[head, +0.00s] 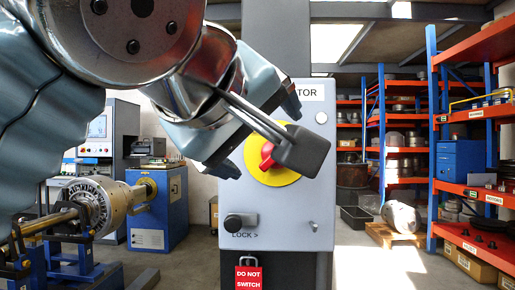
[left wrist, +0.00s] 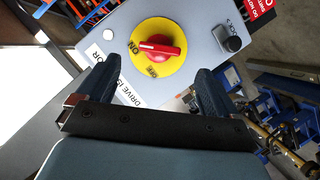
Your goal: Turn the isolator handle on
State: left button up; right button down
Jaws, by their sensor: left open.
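The red isolator handle (head: 267,155) sits on a yellow disc (head: 283,178) on the front of a grey box (head: 305,205). In the left wrist view the whole handle (left wrist: 160,49) shows, lying across the disc (left wrist: 170,67). One end lies near a marking that seems to read ON; an OFF marking is lower on the disc. I cannot tell which end is the pointer. My left gripper (head: 260,138) is open and empty in front of the box, partly covering the disc. In the left wrist view its fingers (left wrist: 155,70) are spread wide, apart from the handle.
A black knob (head: 235,223) marked LOCK and a red DO NOT SWITCH tag (head: 248,276) are below the disc. A machine with a rotor (head: 95,205) stands left. Orange shelving (head: 470,140) stands right.

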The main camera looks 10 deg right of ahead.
pick_arm(q)
jog(key=v, duration=0.6)
dwell(0.3)
